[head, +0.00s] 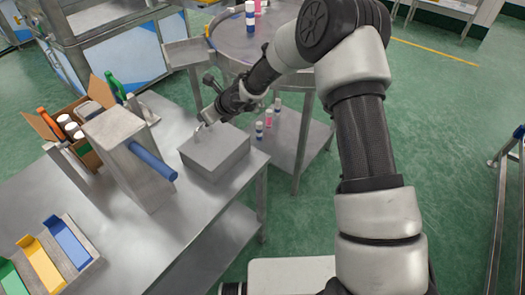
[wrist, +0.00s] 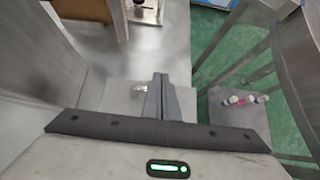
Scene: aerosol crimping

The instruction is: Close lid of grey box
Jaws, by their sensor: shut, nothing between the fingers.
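The grey box (head: 215,158) sits on the metal table near its right edge. Its top looks flat and level, with the lid lying down over the box. I cannot tell whether the lid is fully seated. My gripper (head: 201,126) is at the far edge of the box top, low over it; whether it touches the lid is unclear. In the wrist view my gripper's fingers (wrist: 160,78) are together and empty, over the pale grey box top (wrist: 120,95). My gripper's body hides the near part of the box there.
A metal press-like stand with a blue handle (head: 153,161) stands left of the box. A cardboard box (head: 42,127) with bottles is further left. Coloured bins (head: 42,262) lie at the front left. A round metal table (head: 240,45) stands behind.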

